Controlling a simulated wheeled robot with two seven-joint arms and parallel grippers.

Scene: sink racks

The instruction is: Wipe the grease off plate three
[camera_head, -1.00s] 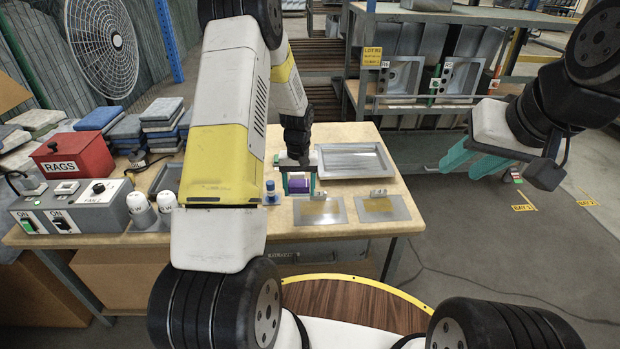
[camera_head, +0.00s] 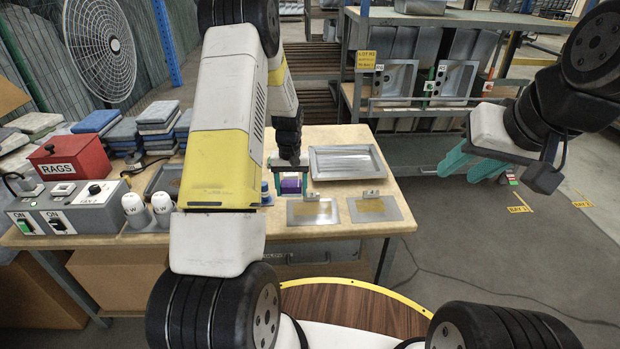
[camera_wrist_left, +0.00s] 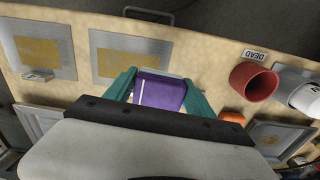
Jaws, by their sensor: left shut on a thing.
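My left gripper (camera_head: 290,186) is shut on a purple block (camera_wrist_left: 158,92), held between its teal fingers. It is over the table just behind two flat grey plates, and I cannot tell if the block touches the tabletop. The nearer plate (camera_head: 312,221) and the right plate (camera_head: 375,209) each bear a yellowish-brown patch; both also show in the left wrist view (camera_wrist_left: 110,72) (camera_wrist_left: 45,62). Small tags stand at their back edges, too small to read, so I cannot tell which is plate three. My right gripper (camera_head: 472,165) is open and empty, right of the table.
A grey tray (camera_head: 346,176) lies behind the plates. A red RAGS box (camera_head: 70,158), a switch box (camera_head: 65,212) and two white-topped shakers (camera_head: 147,205) stand at left. The left wrist view shows a red cup (camera_wrist_left: 254,82) near a DEAD label. My left arm hides the table's middle.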

